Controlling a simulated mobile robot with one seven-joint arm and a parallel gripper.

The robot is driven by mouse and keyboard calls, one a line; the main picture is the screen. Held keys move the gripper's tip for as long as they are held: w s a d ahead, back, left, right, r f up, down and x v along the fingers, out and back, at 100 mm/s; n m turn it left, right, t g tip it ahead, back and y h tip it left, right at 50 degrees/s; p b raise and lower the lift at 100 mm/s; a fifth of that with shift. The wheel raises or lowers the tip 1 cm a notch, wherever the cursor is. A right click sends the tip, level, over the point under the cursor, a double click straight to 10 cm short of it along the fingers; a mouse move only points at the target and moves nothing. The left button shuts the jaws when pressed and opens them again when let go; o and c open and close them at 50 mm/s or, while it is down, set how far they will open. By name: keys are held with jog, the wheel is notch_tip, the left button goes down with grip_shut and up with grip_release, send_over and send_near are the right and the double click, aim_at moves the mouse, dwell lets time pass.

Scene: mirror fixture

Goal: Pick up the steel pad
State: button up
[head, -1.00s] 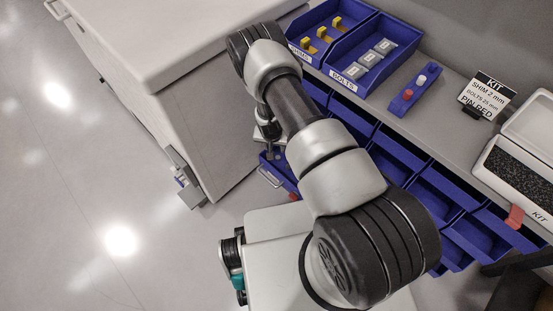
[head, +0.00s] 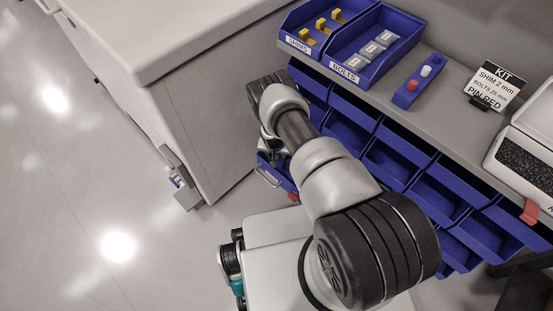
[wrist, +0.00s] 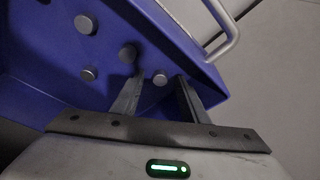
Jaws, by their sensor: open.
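My gripper (wrist: 158,80) is open and reaches over the bin. I cannot tell how high the fingertips are above the pads. In the head view my arm mostly hides the gripper, and the blue bin (head: 266,170) shows only partly, low beside the rack.
A metal handle (wrist: 226,35) stands along the bin's outer edge. Above is a grey shelf (head: 440,110) with the shims bin (head: 298,42), the bolts bin (head: 342,73), a holder with red and white pins (head: 410,90) and a kit sign (head: 491,86). A large grey cabinet (head: 200,110) stands at left.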

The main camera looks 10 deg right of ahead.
grip_shut()
